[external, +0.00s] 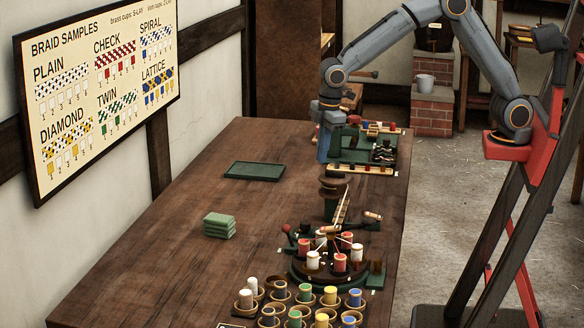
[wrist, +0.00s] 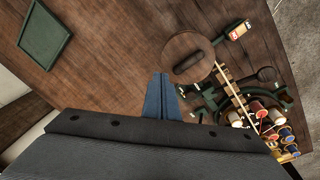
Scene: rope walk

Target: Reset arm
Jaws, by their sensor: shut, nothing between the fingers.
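My gripper (external: 322,157) points down over the far part of the wooden table (external: 185,205), at the left edge of a green tray of small parts (external: 352,158). In the wrist view its blue fingers (wrist: 164,98) are together, with nothing between them. A round brown wooden piece (wrist: 187,57) lies just beyond the fingertips in that view. My arm reaches in from the right and bends down at the wrist. I cannot tell exactly how high the fingertips are above the table.
A braiding stand with red and white spools (external: 313,261) stands nearer the camera. Several cupped spools (external: 304,292) fill the front. An empty dark green tray (external: 254,171) and a green stack (external: 219,225) sit left. The table's left side is mostly clear. A braid sample board (external: 98,90) hangs on the wall.

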